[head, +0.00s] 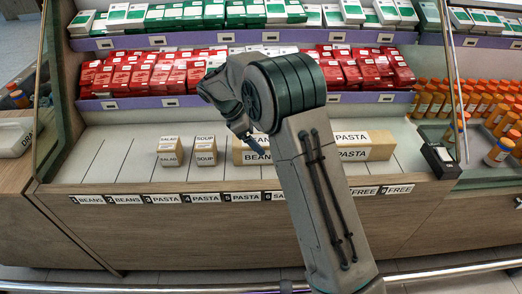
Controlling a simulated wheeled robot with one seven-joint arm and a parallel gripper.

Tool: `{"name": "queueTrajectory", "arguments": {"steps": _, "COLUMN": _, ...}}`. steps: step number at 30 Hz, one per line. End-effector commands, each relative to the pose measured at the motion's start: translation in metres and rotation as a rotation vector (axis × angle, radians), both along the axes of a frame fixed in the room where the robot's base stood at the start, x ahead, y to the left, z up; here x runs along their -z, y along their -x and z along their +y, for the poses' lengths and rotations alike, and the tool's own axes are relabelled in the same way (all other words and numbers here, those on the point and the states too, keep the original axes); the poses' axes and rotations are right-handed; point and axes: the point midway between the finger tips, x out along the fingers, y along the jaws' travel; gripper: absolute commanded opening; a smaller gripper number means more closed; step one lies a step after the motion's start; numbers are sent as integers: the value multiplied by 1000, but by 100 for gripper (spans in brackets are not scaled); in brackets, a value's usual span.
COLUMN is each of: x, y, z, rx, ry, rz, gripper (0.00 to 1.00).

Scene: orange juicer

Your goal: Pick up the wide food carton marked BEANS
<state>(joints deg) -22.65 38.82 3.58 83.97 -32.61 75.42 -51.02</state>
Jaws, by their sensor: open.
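The wide tan carton marked BEANS (256,158) stands on the pale counter, just left of my upright arm link. Its right part is hidden behind my arm. My gripper (251,137) points down at the carton's top, near its left half. The jaws are open, but the fingers are small and dark here, and part of the hand is hidden by my own wrist. I cannot tell whether they touch the carton.
A wide PASTA carton (366,146) stands right of my arm. Small SALAD (170,152) and SOUP (205,151) cartons stand to the left. Shelves of red boxes (150,75) rise behind. Orange bottles (500,150) stand at right. The counter's left is clear.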

Motion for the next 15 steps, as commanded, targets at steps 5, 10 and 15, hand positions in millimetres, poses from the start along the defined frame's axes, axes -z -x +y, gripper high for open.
{"name": "queueTrajectory", "arguments": {"steps": 5, "x": 28, "y": 1, "z": -14, "rx": 3, "ry": 2, "rz": 3, "gripper": 89}}
{"name": "queueTrajectory", "arguments": {"steps": 10, "x": 37, "y": 1, "z": -20, "rx": 3, "ry": 1, "rz": 1, "gripper": 89}}
{"name": "queueTrajectory", "arguments": {"steps": 15, "x": 36, "y": 1, "z": -20, "rx": 3, "ry": 1, "rz": 1, "gripper": 89}}
